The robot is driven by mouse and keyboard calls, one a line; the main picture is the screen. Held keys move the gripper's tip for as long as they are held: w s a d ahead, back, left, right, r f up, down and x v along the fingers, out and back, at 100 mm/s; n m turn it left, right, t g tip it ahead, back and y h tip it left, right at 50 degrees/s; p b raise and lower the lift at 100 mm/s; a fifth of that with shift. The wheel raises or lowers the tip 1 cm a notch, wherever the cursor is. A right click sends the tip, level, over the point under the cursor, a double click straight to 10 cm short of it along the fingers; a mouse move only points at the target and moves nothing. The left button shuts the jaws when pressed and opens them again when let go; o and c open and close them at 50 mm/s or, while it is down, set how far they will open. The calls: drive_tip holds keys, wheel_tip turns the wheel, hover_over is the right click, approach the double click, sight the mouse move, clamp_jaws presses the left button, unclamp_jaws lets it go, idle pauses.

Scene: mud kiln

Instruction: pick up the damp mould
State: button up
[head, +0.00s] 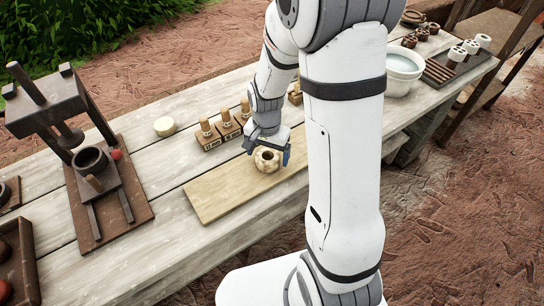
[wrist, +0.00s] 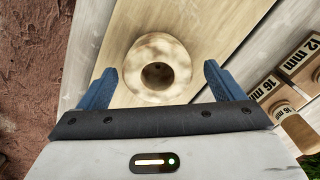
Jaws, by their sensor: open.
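The damp mould appears to be the round, mottled cream-and-brown piece (head: 267,159) with a dark hole in its top. It rests on a pale wooden board (head: 215,196) on the bench. In the wrist view the round piece (wrist: 157,70) lies just ahead of my gripper (wrist: 165,85), roughly centred between its two blue fingers. My gripper (head: 266,152) is open in the head view, with its fingers close around or above the piece. I cannot tell whether either finger touches it.
Wooden stamps (head: 208,134) marked in mm stand behind the board; one reads 12 mm in the wrist view (wrist: 303,62). A dark press (head: 88,160) stands left, near a cream disc (head: 165,126). A white basin (head: 402,74) sits at the right. The board's left end is clear.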

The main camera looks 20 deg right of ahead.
drive_tip(key=c, duration=1.2)
